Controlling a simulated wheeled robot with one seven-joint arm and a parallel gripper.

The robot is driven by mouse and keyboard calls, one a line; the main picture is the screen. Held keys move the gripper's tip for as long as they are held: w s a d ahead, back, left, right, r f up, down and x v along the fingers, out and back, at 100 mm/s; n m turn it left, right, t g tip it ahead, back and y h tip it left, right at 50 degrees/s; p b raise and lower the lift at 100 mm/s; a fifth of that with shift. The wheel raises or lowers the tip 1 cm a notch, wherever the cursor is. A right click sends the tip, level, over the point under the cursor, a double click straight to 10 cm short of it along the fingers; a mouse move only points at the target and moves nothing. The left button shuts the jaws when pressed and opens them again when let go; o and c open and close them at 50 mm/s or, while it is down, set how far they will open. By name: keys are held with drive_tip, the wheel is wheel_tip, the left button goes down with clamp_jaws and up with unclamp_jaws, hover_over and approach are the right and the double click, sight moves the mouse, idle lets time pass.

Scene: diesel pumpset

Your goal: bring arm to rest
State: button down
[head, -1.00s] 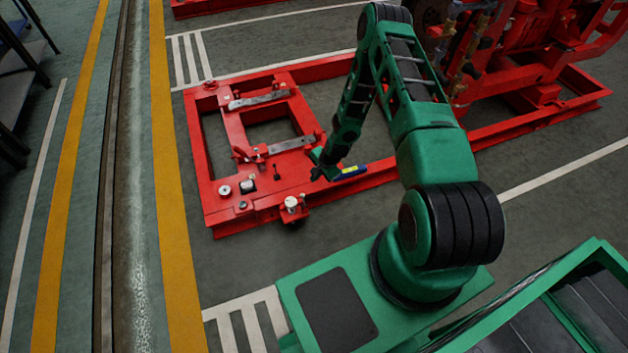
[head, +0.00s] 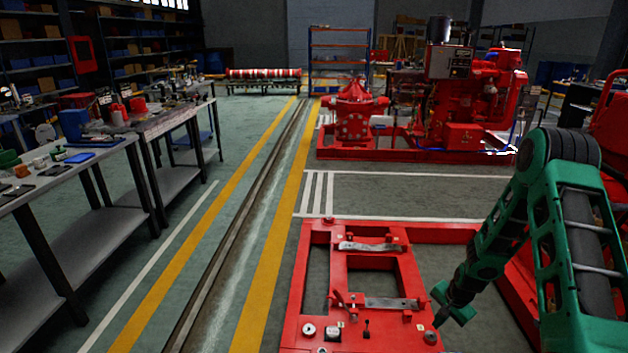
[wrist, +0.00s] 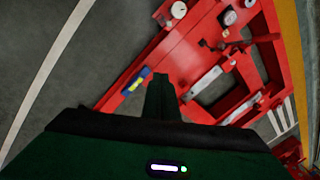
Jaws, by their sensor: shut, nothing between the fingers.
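My green arm comes in from the right in the head view and reaches down to the red base frame. My gripper (head: 447,305) is at the frame's right inner part, above or beside it; the exact gap cannot be told. The gripper is shut and holds nothing. In the wrist view a single dark finger shape (wrist: 162,97) points toward the red frame (wrist: 165,62). The frame also shows in the head view (head: 325,237).
A blue and yellow item (wrist: 133,83) lies on the red frame's edge. Metal strips (head: 392,303) sit on the frame. A workbench (head: 95,150) stands left, and a red pumpset (head: 465,100) behind. Grey floor (head: 395,192) between the frame and pumpset is clear.

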drive_tip(key=s+d+r+n+g+h, duration=0.15)
drive_tip(key=s+r, duration=0.25)
drive_tip(key=r, duration=0.5)
drive_tip(key=s+d+r+n, duration=0.1)
drive_tip(key=s+d+r, duration=0.1)
drive_tip(key=s+r, duration=0.5)
drive_tip(key=s+d+r+n, duration=0.1)
drive_tip(key=s+d+r, duration=0.1)
drive_tip(key=r, duration=1)
drive_tip(key=s+a+r, duration=0.1)
drive_tip(key=s+r, duration=0.3)
drive_tip(key=s, duration=0.4)
drive_tip(key=s+a+r+n, duration=0.1)
drive_tip(key=s+r, duration=0.3)
drive_tip(key=s, duration=0.4)
drive_tip(key=s+a+r+y, duration=0.1)
drive_tip(key=s+a+r, duration=0.2)
drive_tip(key=s, duration=0.5)
drive_tip(key=shift+s+a+r+n+g, duration=0.25)
drive_tip(key=shift+s+r+n+g, duration=0.15)
drive_tip(key=shift+r, duration=0.4)
